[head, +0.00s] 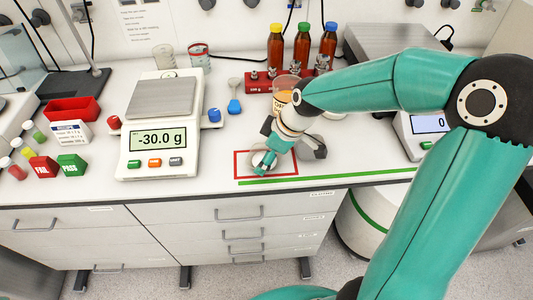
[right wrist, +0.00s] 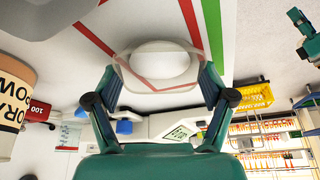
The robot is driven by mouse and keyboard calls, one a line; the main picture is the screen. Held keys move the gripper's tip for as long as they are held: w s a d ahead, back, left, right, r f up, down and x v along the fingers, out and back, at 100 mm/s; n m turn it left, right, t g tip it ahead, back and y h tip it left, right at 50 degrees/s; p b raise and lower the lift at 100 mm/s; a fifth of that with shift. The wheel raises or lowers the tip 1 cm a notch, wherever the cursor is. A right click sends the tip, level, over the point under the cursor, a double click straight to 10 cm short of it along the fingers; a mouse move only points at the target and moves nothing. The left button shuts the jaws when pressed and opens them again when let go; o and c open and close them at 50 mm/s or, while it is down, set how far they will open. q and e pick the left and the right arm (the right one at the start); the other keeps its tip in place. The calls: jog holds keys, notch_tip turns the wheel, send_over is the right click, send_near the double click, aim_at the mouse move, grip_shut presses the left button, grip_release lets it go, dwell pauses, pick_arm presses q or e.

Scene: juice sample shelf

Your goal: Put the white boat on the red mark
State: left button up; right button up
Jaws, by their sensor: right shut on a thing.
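The white boat (right wrist: 160,62) is a shallow white dish. In the right wrist view it sits between my right fingertips, and in the head view only a little of it shows beside the fingers. My right gripper (head: 264,164) is shut on the boat, over the red mark (head: 236,165), a red outlined rectangle at the bench's front. The mark's red lines (right wrist: 94,40) run past and behind the boat in the wrist view. I cannot tell whether the boat touches the bench.
A balance (head: 160,130) reading -30.0 g stands left of the mark. A jar labelled as orange powder (right wrist: 14,105) is close to my right gripper. A green line (head: 330,188) runs along the bench's front edge.

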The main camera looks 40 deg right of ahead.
jog(key=shift+f, duration=0.1)
jog(key=o, duration=1)
jog(key=shift+r, duration=0.35)
jog(key=v, duration=1.1)
jog(key=shift+s+r, duration=0.1)
jog(key=shift+r, duration=0.2)
jog(key=shift+r, duration=0.1)
